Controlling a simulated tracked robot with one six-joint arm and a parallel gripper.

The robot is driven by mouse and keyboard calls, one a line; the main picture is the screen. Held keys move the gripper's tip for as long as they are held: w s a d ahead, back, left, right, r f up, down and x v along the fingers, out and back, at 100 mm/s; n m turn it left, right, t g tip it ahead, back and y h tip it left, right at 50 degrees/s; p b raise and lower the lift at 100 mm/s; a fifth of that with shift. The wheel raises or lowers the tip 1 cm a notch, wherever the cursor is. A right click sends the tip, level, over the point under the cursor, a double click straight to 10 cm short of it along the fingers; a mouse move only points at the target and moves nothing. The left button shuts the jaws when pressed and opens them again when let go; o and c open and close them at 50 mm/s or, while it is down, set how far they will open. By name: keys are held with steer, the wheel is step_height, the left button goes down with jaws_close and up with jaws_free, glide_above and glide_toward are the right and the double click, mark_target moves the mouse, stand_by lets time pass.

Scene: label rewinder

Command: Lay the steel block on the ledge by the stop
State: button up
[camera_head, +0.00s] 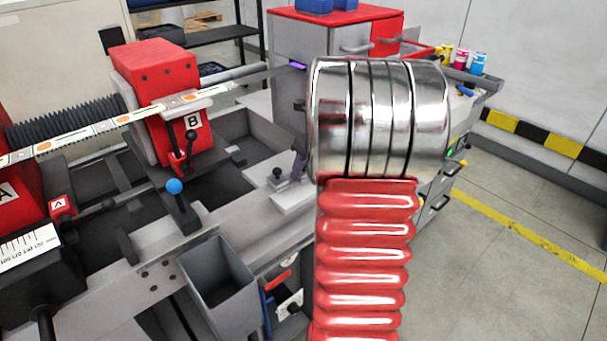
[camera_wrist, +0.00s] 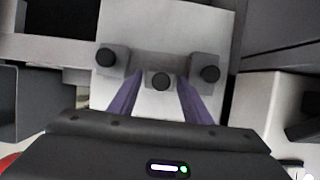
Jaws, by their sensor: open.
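Two more grey pieces with black knobs stand at the left (camera_wrist: 107,57) and right (camera_wrist: 209,73); I cannot tell which is the stop. In the head view, the pale plate (camera_head: 292,200) carries one visible knob, and my arm hides much of the area.
A red unit marked B (camera_head: 155,75) and a printed label web (camera_head: 110,118) are at the left. A blue-topped lever (camera_head: 175,187) and an open grey bin (camera_head: 220,280) stand nearer. A grey cabinet with a red top (camera_head: 340,14) is behind. Floor at the right is clear.

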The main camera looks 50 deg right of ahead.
steer(key=shift+c, duration=0.2)
stand_by(0.3)
steer(key=c, duration=1)
steer(key=shift+r, duration=5.05)
